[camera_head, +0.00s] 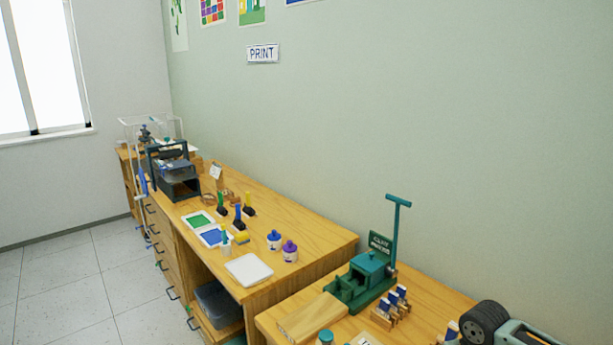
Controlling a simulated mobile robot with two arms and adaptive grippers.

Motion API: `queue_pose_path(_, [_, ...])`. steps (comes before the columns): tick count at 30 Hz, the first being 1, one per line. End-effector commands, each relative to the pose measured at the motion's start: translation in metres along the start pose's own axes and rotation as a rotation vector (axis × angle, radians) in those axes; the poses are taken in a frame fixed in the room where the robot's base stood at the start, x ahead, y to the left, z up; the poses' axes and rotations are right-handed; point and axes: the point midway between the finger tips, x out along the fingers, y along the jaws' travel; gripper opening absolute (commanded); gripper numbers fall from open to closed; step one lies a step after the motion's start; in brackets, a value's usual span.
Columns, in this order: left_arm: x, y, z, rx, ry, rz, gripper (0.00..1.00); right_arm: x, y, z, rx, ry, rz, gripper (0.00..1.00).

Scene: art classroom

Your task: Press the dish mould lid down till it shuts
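I cannot make out a dish mould or its lid for certain in the head view. A teal machine (368,273) with a boxy top and a tall T-shaped handle (397,215) stands on the near wooden table (437,304) at the lower right. Neither of my grippers is in view.
A longer wooden bench (310,230) runs along the wall, with a white tray (249,269), paint trays, bottles and a dark press (175,175). A wooden board (311,318) lies before the teal machine. The floor at left is clear.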

Motion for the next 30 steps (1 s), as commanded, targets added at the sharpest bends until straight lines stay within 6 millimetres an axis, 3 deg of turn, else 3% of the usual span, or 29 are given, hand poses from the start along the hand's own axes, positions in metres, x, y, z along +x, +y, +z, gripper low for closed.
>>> queue_pose_path(30, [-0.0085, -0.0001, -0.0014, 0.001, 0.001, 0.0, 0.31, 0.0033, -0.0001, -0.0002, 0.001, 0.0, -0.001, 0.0])
